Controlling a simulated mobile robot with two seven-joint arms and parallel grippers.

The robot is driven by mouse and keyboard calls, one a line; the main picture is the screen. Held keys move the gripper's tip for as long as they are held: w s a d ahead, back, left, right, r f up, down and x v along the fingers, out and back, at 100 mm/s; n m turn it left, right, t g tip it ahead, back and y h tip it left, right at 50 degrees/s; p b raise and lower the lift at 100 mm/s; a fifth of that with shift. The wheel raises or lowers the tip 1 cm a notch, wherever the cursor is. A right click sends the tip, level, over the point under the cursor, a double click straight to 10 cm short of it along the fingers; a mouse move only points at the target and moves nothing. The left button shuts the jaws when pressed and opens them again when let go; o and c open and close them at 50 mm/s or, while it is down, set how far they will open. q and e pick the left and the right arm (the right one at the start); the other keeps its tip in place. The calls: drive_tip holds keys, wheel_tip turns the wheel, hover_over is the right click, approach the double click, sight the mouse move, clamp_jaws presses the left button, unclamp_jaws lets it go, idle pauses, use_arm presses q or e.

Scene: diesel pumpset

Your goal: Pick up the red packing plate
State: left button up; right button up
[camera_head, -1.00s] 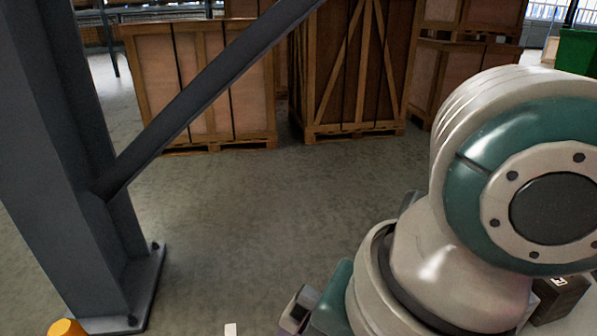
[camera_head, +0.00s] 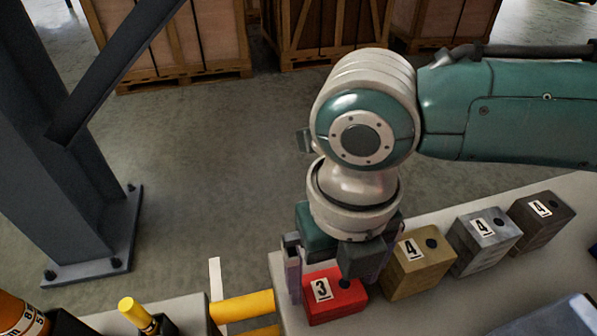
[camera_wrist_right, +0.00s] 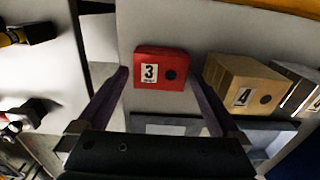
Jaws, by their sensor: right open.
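The red packing plate (camera_head: 350,303) is a small stack with a white label 3 and a dark round hole. It stands on the light worktop at the front of the head view. It also shows between the finger ends in the right wrist view (camera_wrist_right: 175,83). My right gripper (camera_head: 328,268) is open, pointing down at the red plate with a finger to either side. I cannot tell whether the fingers touch it. The gripper hides part of the plate's back. My left gripper is not in view.
A tan block labelled 4 (camera_head: 418,274) stands close right of the red one, then a grey block (camera_head: 483,243) and a dark block (camera_head: 541,220). A yellow bar (camera_head: 245,306) and a yellow-handled tool (camera_head: 135,312) lie left. A steel column (camera_head: 50,180) stands farther left.

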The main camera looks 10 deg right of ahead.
sight(334, 287)
drive_tip(key=shift+f, duration=0.65)
drive_tip(key=shift+r, duration=0.1)
clamp_jaws()
idle(0.4)
wheel_tip(334, 287, up, 20)
drive_tip(key=p, duration=0.2)
idle(0.4)
